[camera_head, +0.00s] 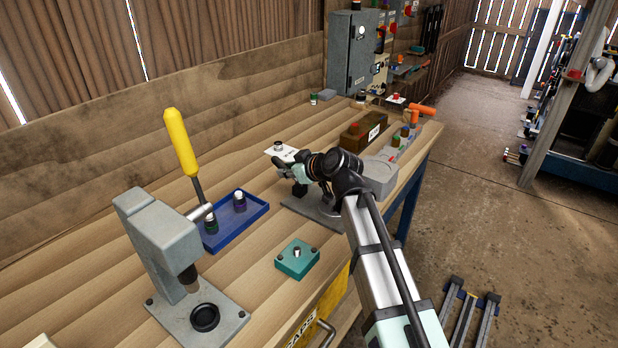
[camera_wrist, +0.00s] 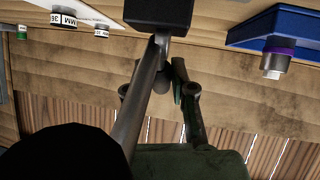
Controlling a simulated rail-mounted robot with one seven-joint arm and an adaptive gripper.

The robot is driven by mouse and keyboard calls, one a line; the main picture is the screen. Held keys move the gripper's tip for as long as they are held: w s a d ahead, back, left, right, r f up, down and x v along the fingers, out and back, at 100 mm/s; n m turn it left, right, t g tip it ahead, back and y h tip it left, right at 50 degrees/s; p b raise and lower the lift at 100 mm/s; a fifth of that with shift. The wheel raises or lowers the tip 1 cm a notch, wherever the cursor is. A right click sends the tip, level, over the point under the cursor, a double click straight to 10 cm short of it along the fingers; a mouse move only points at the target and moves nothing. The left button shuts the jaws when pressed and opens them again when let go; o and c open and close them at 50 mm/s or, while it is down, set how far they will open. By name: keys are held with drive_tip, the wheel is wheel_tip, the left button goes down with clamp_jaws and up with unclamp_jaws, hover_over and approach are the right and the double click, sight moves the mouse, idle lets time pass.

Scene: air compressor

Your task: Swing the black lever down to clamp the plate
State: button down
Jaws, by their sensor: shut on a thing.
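In the head view my gripper (camera_head: 284,168) is at the clamp station, low over the middle of the bench, and is shut on the black lever. The lever is mostly hidden by my gripper and wrist. A black part of the clamp (camera_head: 299,189) shows just below the gripper, above a grey base plate (camera_head: 303,206). In the wrist view a black block (camera_wrist: 160,12) is at the top, with metal bars (camera_wrist: 150,80) running down from it. A large black rounded shape fills the lower left. I cannot tell the lever's exact angle or whether the plate is pressed.
A blue tray (camera_head: 262,212) with small jars and a grey press (camera_head: 165,240) with a yellow-handled lever (camera_head: 181,142) stand left. A teal block (camera_head: 297,259) lies in front. A brown box (camera_head: 363,130) and a grey control box (camera_head: 352,60) are behind.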

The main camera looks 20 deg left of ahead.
idle(0.4)
drive_tip(key=c, duration=1)
unclamp_jaws()
drive_tip(key=shift+o, duration=0.2)
drive_tip(key=shift+d+r, duration=0.1)
drive_tip(key=v, duration=1.2)
drive_tip(key=shift+f, duration=0.25)
